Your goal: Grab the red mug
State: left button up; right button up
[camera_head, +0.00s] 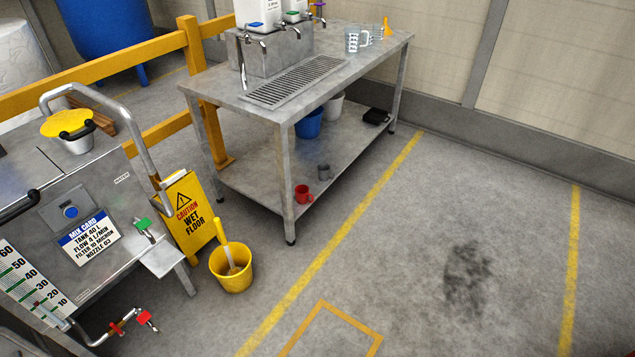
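The red mug (303,194) stands on the lower shelf (258,182) of the metal table, close to the shelf's front corner and beside a table leg. It looks upright and small. A grey cup (323,171) stands a little behind it on the same shelf. Neither of my grippers shows in the head view, so their state is hidden.
The metal table (350,52) bears taps, a drain grate and clear measuring jugs. A blue bucket (309,124) sits on its lower shelf. A yellow bucket (231,279) and a wet floor sign (190,217) stand at left.

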aim_at(302, 192)
jog(key=i+l+u, duration=0.15)
jog(key=i+l, duration=0.45)
jog(key=i+l+u, duration=0.15)
jog(key=i+l, duration=0.4)
jog(key=l, duration=0.15)
